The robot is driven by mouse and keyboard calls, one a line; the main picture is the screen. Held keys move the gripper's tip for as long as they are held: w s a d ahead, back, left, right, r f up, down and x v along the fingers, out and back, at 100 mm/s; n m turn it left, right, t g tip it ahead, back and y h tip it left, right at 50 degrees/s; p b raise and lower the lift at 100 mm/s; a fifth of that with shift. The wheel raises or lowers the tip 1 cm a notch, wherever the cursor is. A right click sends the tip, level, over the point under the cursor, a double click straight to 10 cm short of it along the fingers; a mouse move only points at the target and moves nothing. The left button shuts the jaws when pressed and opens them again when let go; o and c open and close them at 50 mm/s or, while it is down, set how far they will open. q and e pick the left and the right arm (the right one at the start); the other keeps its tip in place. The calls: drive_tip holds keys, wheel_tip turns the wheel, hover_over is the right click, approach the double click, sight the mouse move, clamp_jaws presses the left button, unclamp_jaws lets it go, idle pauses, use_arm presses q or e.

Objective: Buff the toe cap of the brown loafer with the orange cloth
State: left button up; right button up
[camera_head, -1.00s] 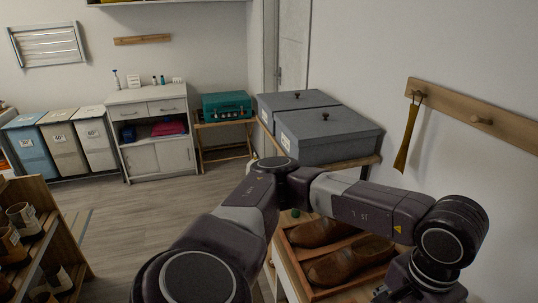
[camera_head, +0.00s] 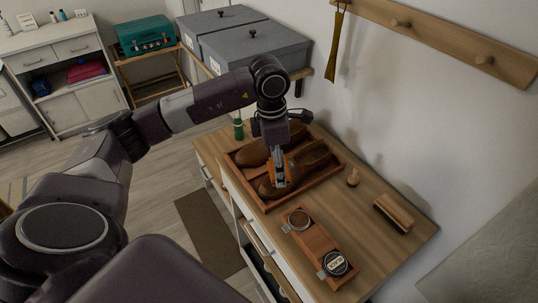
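A pair of brown loafers sits in a wooden tray (camera_head: 307,189) on the cabinet top. One brown loafer (camera_head: 310,155) lies on the right side, and another brown shoe part (camera_head: 252,153) shows at the left. My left gripper (camera_head: 279,180) points down over the front of the tray, at the rounded toe of a loafer (camera_head: 268,190). Its fingers appear shut on the orange cloth (camera_head: 273,174), which shows around the fingertips. The cloth looks to be at or just above the toe; contact is hard to tell. My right gripper is out of view.
A wooden holder (camera_head: 316,240) with round tins stands in front of the tray. A green bottle (camera_head: 238,128) stands behind left. Grey boxes (camera_head: 255,50) are further back.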

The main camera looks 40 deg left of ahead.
sight(270, 159)
use_arm(q)
drive_tip(key=a+n, duration=0.1)
drive_tip(key=w+a+n, duration=0.1)
drive_tip(key=n, duration=0.1)
drive_tip(key=a+f+n, duration=0.1)
drive_tip(key=n, duration=0.1)
drive_tip(key=shift+w+a, duration=0.15)
drive_tip(key=shift+w+a+f+n+t, duration=0.15)
drive_tip(key=shift+a+n+t, duration=0.1)
drive_tip(key=shift+n+t, duration=0.15)
drive_tip(key=shift+w+d+f+b, duration=0.15)
drive_tip(key=shift+f+b, duration=0.6)
drive_tip(key=shift+f, duration=0.7)
drive_tip(key=shift+w+f+b, duration=0.1)
drive_tip(key=shift+f+b, duration=0.65)
drive_tip(key=shift+f, duration=0.7)
drive_tip(key=shift+w+f+b, duration=0.1)
drive_tip(key=shift+f+b, duration=0.65)
drive_tip(key=shift+f, duration=0.05)
drive_tip(key=shift+d, duration=0.1)
drive_tip(key=shift+s+d, duration=0.2)
drive_tip(key=shift+d, duration=0.25)
drive_tip(key=shift+s+d, duration=0.2)
drive_tip(key=shift+d, duration=0.25)
